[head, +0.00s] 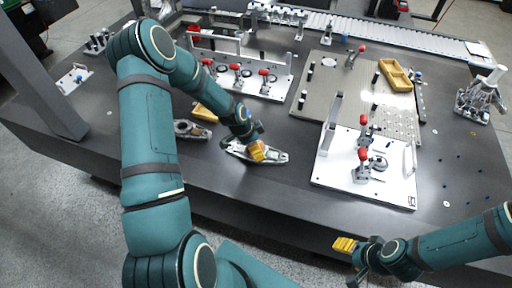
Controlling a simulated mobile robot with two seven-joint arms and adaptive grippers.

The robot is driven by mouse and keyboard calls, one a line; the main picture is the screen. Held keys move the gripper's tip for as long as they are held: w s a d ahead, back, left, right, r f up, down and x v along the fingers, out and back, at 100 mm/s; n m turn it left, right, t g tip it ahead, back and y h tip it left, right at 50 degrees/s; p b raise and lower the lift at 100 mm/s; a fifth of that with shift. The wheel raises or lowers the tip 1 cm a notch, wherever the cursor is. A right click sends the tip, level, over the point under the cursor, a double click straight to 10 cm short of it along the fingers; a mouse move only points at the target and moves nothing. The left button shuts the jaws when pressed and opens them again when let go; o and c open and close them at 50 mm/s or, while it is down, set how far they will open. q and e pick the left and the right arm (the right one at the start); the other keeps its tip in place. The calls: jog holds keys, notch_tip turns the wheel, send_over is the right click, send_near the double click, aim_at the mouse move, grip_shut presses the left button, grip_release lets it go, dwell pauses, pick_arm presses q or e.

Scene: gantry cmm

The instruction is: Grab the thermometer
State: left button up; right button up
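I cannot make out for certain which thing is the thermometer. A small yellow object (205,114) lies on the dark table beside my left forearm; its details are too small to tell. My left gripper (257,152), with yellow fingertips, points down over a silver metal part (276,157) near the table's front. I cannot tell whether it touches the part or how far its fingers are apart. My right gripper (347,250), also with yellow fingertips, is just off the table's front edge, away from the objects. Its opening is unclear.
Another metal part (192,130) lies left of the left gripper. White fixture plates with red-handled clamps stand behind (277,88) and right (398,190). A yellow tray (396,76) sits on a beige plate (327,82). A grey column (38,85) rises at left. The front right is mostly clear.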

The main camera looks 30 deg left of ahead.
pick_arm(q)
jog(key=c, duration=1.4)
